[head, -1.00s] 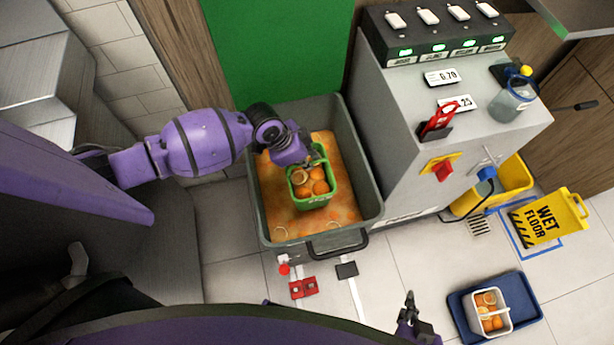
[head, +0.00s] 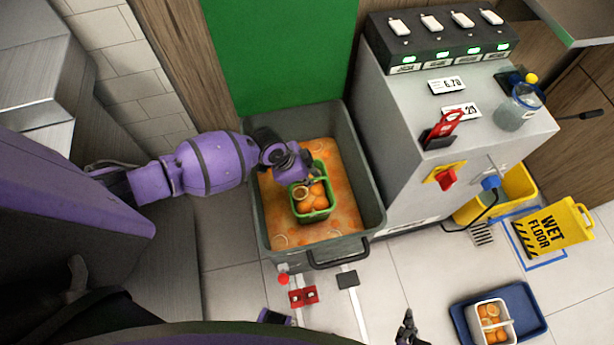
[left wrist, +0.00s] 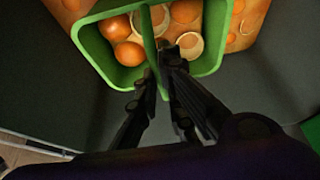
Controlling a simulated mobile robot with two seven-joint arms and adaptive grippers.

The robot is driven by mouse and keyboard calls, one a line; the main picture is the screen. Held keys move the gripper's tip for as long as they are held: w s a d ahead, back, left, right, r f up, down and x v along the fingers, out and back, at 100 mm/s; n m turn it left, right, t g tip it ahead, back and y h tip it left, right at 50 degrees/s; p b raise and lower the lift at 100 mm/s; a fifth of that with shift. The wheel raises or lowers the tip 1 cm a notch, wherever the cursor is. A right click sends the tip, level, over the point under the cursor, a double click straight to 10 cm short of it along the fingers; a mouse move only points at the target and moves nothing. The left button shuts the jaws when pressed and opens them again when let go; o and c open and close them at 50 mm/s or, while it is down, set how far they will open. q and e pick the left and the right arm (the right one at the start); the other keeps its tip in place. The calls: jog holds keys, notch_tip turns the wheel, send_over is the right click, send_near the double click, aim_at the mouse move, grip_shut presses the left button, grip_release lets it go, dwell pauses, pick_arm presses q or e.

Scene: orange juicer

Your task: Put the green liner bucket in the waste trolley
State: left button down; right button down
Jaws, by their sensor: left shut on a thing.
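The green liner bucket (head: 314,216), with oranges and peel halves in it, is inside the outline of the grey waste trolley (head: 372,182) in the head view. Orange scraps cover the trolley's inside. Whether the bucket touches them is hard to tell. My left gripper (head: 308,181) is above the bucket. In the left wrist view my left gripper (left wrist: 158,78) is shut on the green handle bar across the bucket (left wrist: 98,42). My right gripper (head: 407,322) shows at the bottom edge of the head view, away from the trolley; its jaw state is unclear.
The grey juicer cabinet (head: 405,180) stands close to the trolley's right. A yellow wet-floor sign (head: 553,232) and a blue tray (head: 530,322) with a white bucket (head: 477,328) of oranges are further right. A red pedal (head: 303,296) lies in front of the trolley.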

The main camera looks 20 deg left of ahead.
pick_arm(q)
jog(key=shift+f, duration=0.3)
pick_arm(e)
jog(key=shift+s+f, duration=0.1)
jog(key=shift+f, duration=0.15)
pick_arm(q)
jog(key=c, duration=1.9)
grip_release()
pick_arm(e)
jog(key=shift+w+r, duration=0.15)
jog(key=shift+w, duration=0.05)
pick_arm(q)
jog(key=shift+r, duration=0.3)
jog(key=p+v, duration=0.1)
jog(key=v, duration=0.3)
jog(key=shift+w+d+r, duration=0.1)
jog(key=shift+w+r, duration=0.05)
jog(key=shift+r, duration=0.05)
jog(key=p+v, duration=0.1)
jog(key=v, duration=0.7)
jog(key=shift+r, duration=0.15)
pick_arm(e)
notch_tip(320, 180, up, 2)
jog(key=shift+w+r, duration=0.1)
jog(key=shift+w, duration=0.05)
jog(key=shift+w, duration=0.15)
